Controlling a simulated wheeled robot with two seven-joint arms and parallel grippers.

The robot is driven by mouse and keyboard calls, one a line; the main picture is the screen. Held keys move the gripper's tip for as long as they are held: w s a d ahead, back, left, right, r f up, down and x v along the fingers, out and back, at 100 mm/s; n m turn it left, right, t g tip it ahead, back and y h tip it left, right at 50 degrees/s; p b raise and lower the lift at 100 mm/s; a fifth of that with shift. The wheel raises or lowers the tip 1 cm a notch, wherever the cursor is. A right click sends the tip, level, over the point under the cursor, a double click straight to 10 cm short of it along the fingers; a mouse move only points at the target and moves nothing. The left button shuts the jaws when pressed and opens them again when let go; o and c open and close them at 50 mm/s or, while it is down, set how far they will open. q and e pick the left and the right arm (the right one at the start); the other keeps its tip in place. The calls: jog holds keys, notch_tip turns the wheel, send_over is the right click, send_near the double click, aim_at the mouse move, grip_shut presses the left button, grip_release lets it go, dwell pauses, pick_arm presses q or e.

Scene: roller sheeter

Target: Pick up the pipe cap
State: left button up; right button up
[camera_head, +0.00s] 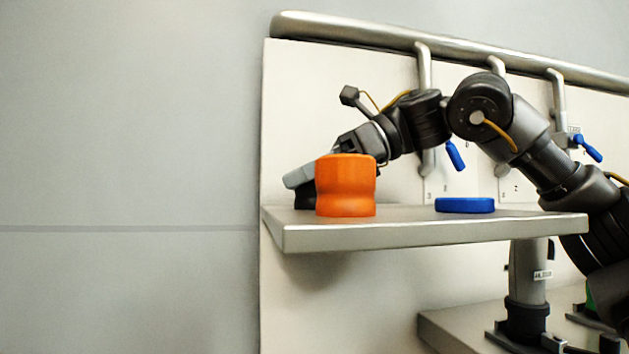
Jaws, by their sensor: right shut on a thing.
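The pipe cap appears to be the orange, waisted round piece (346,187), upright at the left end of a grey shelf. My right gripper (338,183) reaches it from behind and above. A grey and black finger part shows on the cap's left side and a small dark part on its right. The gripper is shut on the cap, which hides most of the fingers. The cap's base is at or just above the shelf; I cannot tell which. My left gripper is not in view.
A flat blue disc (465,205) lies on the grey shelf (430,232), right of the cap. Behind stands a white panel (310,110) with a metal rail (345,30) and blue-handled valves (455,156). Free room is left of the shelf.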

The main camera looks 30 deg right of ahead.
jog(key=shift+r, duration=0.6)
jog(key=s+r, duration=1.1)
jog(key=s, duration=0.3)
jog(key=shift+d+r, duration=0.15)
jog(key=shift+r, duration=0.25)
jog(key=shift+f, duration=0.1)
